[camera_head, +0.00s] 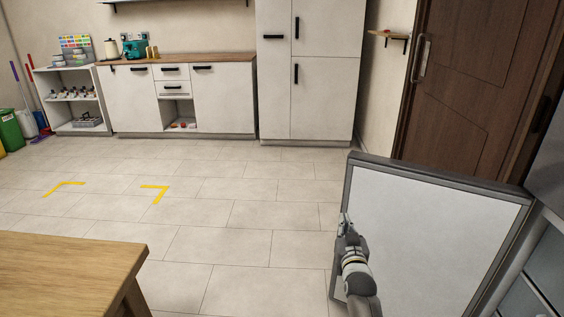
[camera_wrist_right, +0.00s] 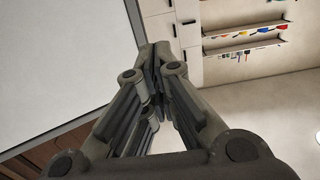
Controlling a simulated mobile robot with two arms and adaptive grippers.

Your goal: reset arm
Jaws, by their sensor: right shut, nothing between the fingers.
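My right gripper (camera_head: 345,226) is in front of a pale panel with a dark grey frame (camera_head: 430,235) at the lower right of the head view. In the right wrist view the fingers of my right gripper (camera_wrist_right: 154,62) meet at their tips, with nothing between them. The panel fills the left of that view (camera_wrist_right: 50,60), beside the fingers. I cannot tell whether the gripper touches it. My left gripper is in neither view.
A wooden table (camera_head: 70,265) fills the lower left. Tiled floor with yellow corner marks (camera_head: 155,190) lies open in the middle. A counter (camera_head: 185,95), a tall white cabinet (camera_head: 310,75) and a brown door (camera_head: 480,85) stand behind.

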